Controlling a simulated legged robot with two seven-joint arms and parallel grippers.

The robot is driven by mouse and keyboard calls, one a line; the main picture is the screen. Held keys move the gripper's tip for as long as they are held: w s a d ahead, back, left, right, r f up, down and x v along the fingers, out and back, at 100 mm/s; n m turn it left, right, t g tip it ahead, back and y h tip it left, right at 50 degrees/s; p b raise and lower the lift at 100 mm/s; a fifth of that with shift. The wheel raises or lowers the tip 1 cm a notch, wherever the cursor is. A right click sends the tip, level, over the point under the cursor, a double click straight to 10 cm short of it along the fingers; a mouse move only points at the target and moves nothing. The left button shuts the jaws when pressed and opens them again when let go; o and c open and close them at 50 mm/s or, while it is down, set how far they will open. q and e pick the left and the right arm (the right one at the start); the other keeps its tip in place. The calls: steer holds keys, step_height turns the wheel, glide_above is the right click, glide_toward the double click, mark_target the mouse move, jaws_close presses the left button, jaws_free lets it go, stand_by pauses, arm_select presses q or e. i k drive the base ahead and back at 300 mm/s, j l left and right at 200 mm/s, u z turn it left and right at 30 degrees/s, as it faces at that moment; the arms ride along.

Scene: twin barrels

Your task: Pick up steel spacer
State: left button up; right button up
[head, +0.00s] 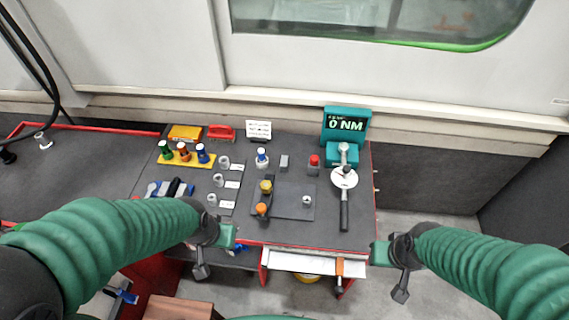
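A small silvery ring-like piece (306,200) sits on a dark grey plate (290,214) on the bench; it looks like the steel spacer, though it is too small to be sure. Several similar metal pieces (219,180) stand in a column beside white labels on the left of the bench. My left gripper (214,250) hangs at the bench's front left edge, apart from these pieces. My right gripper (390,270) is off the bench's front right corner. Neither visibly holds anything; the finger gaps are not clear.
A torque display (345,125) reads 0 NM, with a dark-handled wrench (344,205) below it. A yellow rack (185,157) holds green, orange and blue-topped tools. Orange and yellow knobs (263,198) stand left of the silvery piece. An open drawer (300,262) sticks out in front.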

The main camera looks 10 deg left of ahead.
mark_target(284, 159)
steer(key=i+l, duration=0.1)
steer(key=l+u, duration=0.15)
steer(key=u, duration=0.25)
steer(key=i+l+u, duration=0.1)
steer(key=u, duration=0.3)
steer(key=l+u, duration=0.2)
steer(key=u, duration=0.25)
steer(key=l+u, duration=0.15)
steer(key=u, duration=0.25)
